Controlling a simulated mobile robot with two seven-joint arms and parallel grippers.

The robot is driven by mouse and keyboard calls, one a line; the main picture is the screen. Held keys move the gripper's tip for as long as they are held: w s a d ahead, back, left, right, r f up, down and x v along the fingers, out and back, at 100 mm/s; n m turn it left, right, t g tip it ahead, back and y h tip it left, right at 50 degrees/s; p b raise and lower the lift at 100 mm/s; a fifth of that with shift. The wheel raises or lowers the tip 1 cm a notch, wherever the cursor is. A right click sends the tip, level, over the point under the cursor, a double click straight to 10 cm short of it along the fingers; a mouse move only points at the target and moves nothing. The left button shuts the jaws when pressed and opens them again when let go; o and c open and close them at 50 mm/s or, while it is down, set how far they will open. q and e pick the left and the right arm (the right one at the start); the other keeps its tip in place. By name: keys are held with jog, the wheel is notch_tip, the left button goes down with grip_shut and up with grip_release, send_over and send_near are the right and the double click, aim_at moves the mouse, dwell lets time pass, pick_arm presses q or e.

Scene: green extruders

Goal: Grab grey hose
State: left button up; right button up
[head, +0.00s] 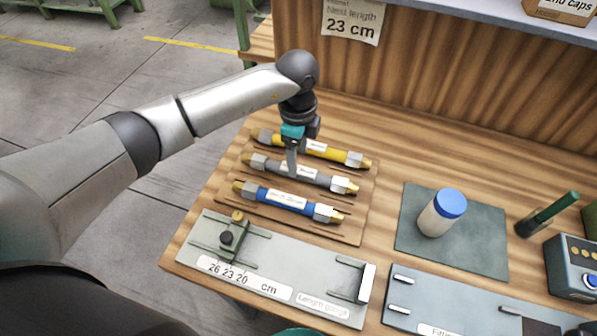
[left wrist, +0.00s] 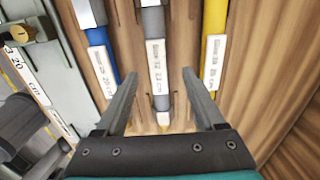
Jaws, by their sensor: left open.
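The grey hose (head: 312,176) lies in the middle of the wooden rack, between the yellow hose (head: 322,148) and the blue hose (head: 288,199). It has silver collars, brass ends and a white label. My left gripper (head: 292,168) is over the grey hose, pointing down. In the left wrist view the gripper (left wrist: 160,85) is open, with one finger on each side of the grey hose (left wrist: 154,50). The blue hose (left wrist: 102,60) and yellow hose (left wrist: 214,50) lie outside the fingers. I cannot tell how far the fingertips reach down. My right gripper is not in view.
The wooden rack (head: 352,232) sits on the table behind a length gauge plate (head: 250,250). To the right are a white bottle with blue lid (head: 442,213) on a dark mat (head: 488,240), a green-handled tool (head: 548,214) and a button box (head: 572,268). A wooden panel rises behind.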

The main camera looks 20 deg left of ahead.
aim_at(299, 169)
pick_arm(q)
notch_tip(299, 169, down, 5)
jog(key=shift+s+d+r, duration=0.1)
jog(key=shift+s+d, duration=0.05)
grip_shut()
dwell(0.6)
jog(key=shift+r, duration=0.1)
